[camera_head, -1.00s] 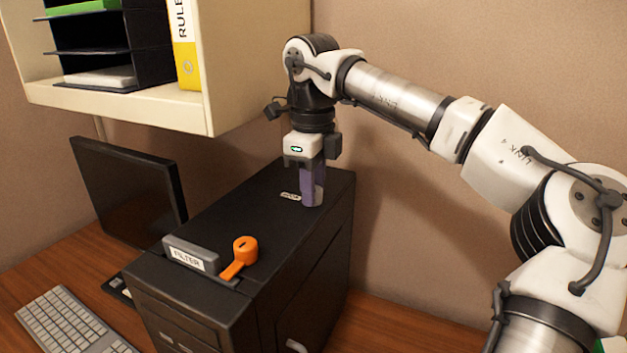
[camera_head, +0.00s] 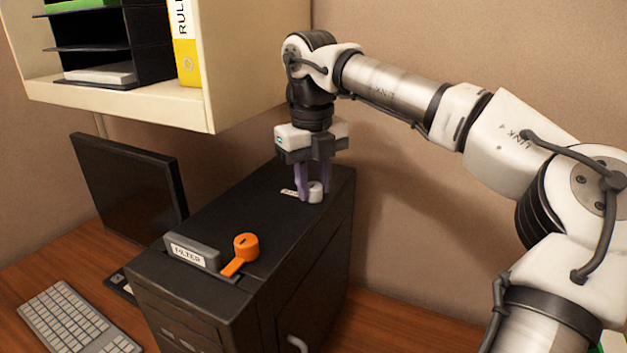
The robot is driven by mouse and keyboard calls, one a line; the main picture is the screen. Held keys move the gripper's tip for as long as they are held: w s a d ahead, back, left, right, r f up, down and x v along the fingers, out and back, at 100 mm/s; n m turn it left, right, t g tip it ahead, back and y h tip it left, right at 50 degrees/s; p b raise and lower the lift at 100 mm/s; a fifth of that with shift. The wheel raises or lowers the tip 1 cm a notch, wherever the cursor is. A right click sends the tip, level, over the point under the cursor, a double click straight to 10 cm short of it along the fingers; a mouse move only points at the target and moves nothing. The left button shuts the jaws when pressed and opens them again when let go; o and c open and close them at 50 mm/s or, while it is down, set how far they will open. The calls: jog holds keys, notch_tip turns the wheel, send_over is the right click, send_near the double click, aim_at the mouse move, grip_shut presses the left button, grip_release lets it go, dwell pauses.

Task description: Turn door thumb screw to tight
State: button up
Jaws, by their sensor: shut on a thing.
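The door thumb screw (camera_head: 316,195) is a small pale grey knob standing on the top of the black computer case (camera_head: 225,220), near its back right edge. My gripper (camera_head: 313,188) points straight down over it, its two purple fingers shut on the knob from either side. The fingers hide part of the knob. A small white label (camera_head: 288,192) lies just left of it, too small to read.
An orange lever knob (camera_head: 245,247) and a grey block marked FILTER (camera_head: 192,252) sit on the case's front top. A cream shelf (camera_head: 240,90) hangs at upper left. A monitor (camera_head: 130,185) and keyboard (camera_head: 75,325) stand left.

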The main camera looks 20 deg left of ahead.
aim_at(312, 186)
dwell(0.4)
jog(key=o, duration=1)
jog(key=shift+c, duration=0.2)
notch_tip(312, 186, up, 14)
jog(key=p, duration=0.4)
jog(key=shift+p, duration=0.3)
jog(key=shift+s+a+f, duration=0.1)
jog(key=shift+s, duration=0.05)
